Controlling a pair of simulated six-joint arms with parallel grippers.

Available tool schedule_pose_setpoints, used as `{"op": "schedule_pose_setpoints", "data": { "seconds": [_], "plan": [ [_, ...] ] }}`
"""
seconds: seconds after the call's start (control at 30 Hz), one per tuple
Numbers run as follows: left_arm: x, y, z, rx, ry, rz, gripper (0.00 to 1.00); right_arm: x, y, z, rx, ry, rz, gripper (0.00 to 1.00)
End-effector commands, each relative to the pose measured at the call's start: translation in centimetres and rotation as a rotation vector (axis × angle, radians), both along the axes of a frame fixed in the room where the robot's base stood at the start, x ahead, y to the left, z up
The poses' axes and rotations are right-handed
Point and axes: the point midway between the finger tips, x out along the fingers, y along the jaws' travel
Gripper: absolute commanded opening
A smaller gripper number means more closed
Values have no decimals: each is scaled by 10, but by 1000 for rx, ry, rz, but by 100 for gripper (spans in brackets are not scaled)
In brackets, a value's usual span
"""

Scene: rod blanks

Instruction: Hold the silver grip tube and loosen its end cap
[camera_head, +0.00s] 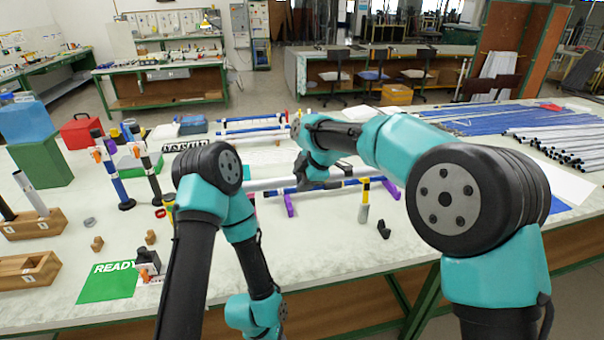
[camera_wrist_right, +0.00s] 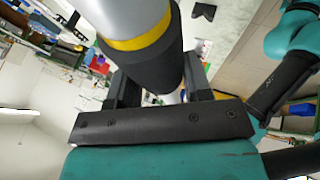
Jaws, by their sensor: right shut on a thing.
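The silver grip tube (camera_head: 265,185) lies level above the table in the head view, its left end partly behind my left arm. The right wrist view shows the silver tube (camera_wrist_right: 122,14) close up, with a yellow band and a black section. My right gripper (camera_head: 303,180) is shut on the tube, and in the right wrist view its black fingers (camera_wrist_right: 158,92) stand on either side of the black section. The end cap cannot be made out for certain. My left arm bends down toward the bottom of the head view, and its gripper is not seen.
A green READY mat (camera_head: 110,281) and wooden blocks (camera_head: 34,222) are at left. Upright rods (camera_head: 112,175) stand behind them. Many metal rods (camera_head: 555,143) lie at right.

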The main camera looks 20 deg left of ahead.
Motion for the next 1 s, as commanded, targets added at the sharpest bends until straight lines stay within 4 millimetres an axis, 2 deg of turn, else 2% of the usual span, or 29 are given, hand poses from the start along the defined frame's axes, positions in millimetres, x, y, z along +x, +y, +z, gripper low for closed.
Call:
{"op": "schedule_pose_setpoints", "data": {
  "seconds": [1.0],
  "plan": [
    [0,0,0,0,0,0,54,0,0,-63,0,1,-1,20]
  ]
}}
